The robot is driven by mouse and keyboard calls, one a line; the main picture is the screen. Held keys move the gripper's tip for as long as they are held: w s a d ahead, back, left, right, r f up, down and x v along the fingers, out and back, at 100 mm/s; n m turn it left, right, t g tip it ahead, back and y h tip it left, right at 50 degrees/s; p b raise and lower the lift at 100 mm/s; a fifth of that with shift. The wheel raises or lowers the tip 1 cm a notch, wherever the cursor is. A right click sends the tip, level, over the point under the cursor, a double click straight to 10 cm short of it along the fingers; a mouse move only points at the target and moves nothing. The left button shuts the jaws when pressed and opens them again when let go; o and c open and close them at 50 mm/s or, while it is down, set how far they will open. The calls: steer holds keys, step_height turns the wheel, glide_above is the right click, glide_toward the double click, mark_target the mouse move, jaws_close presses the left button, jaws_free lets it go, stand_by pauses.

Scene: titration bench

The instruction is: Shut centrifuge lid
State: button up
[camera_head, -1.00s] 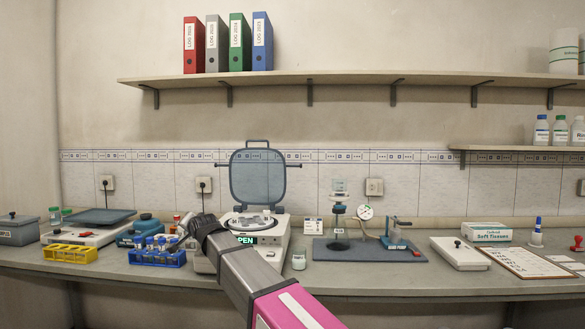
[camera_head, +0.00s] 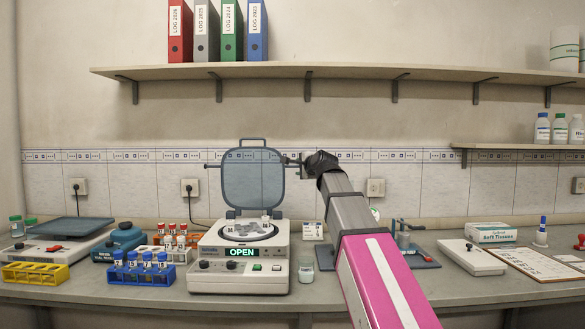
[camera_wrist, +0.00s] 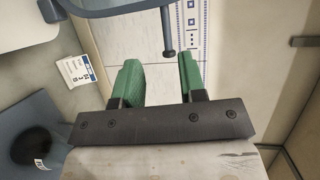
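The centrifuge (camera_head: 240,278) stands on the bench with its display reading OPEN and its rotor bowl uncovered. Its blue-grey see-through lid (camera_head: 252,180) stands upright at the back, with a loop on top and a bar out at each side. My gripper (camera_head: 298,161) is at the lid's right-hand bar. In the wrist view my gripper's green fingers (camera_wrist: 160,62) are apart. A dark rod with a rounded end (camera_wrist: 167,30) shows in the gap between them, near the fingertips; I cannot tell whether it touches. The lid's edge (camera_wrist: 115,6) shows at the top of that view.
A blue tube rack (camera_head: 140,275) and red-capped vials (camera_head: 172,232) stand left of the centrifuge. A small jar (camera_head: 306,272) stands close on its right. My arm partly hides the apparatus (camera_head: 404,240) at right. A shelf (camera_head: 340,72) runs above.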

mark_target(295, 166)
steer(key=shift+m, duration=0.3)
steer(key=x, duration=0.3)
steer(key=d+x, duration=0.1)
steer(key=x, duration=0.6)
steer(key=shift+w+d+r, duration=0.3)
steer(key=shift+w, duration=0.3)
steer(key=shift+c, duration=0.4)
steer(key=shift+s, duration=0.1)
jaws_close()
